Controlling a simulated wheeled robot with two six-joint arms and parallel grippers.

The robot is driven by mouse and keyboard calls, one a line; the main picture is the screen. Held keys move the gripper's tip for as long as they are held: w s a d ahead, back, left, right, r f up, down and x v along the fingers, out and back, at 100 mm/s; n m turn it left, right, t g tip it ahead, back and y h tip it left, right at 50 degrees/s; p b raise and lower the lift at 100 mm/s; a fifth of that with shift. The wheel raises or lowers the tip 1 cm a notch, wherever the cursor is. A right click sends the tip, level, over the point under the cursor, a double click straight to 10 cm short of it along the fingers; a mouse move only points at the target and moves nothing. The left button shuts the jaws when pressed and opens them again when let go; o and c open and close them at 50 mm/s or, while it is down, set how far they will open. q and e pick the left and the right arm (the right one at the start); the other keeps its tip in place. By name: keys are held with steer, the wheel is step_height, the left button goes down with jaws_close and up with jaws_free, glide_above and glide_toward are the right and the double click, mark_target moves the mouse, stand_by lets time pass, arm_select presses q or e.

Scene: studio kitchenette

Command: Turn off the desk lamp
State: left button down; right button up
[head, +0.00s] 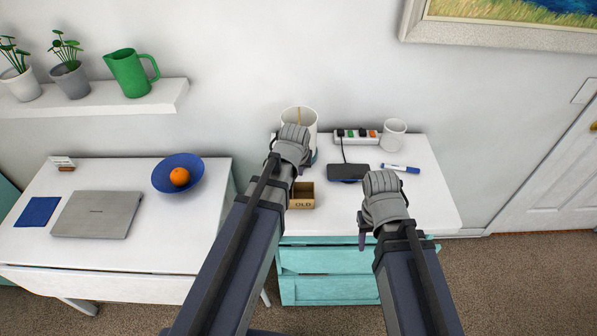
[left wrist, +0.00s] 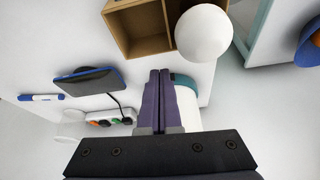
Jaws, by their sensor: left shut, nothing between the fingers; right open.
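The desk lamp (head: 300,116) stands at the back left of the white desk, with a pale drum shade open at the top and a bit of teal base showing. My left gripper (head: 292,147) covers its lower front in the head view. In the left wrist view my left gripper's fingers (left wrist: 158,98) are shut together and empty, beside the lamp's teal base and white shade (left wrist: 188,106). I cannot tell if they touch it. No switch is clearly visible. My right gripper (head: 382,200) is open over the desk's front; its fingers are mostly hidden.
A white ball-like thing (left wrist: 204,33) shows near the box.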

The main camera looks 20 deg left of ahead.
mark_target(301, 178)
arm_select(q)
steer(key=b+x, duration=0.7)
steer(key=x, duration=0.1)
steer(key=shift+f, duration=0.25)
steer(key=w, duration=0.3)
steer(key=shift+a+r+p, duration=0.25)
steer(key=shift+r+p, duration=0.1)
steer(key=shift+r, duration=0.05)
steer(key=shift+w, duration=0.45)
steer(key=shift+a, duration=0.1)
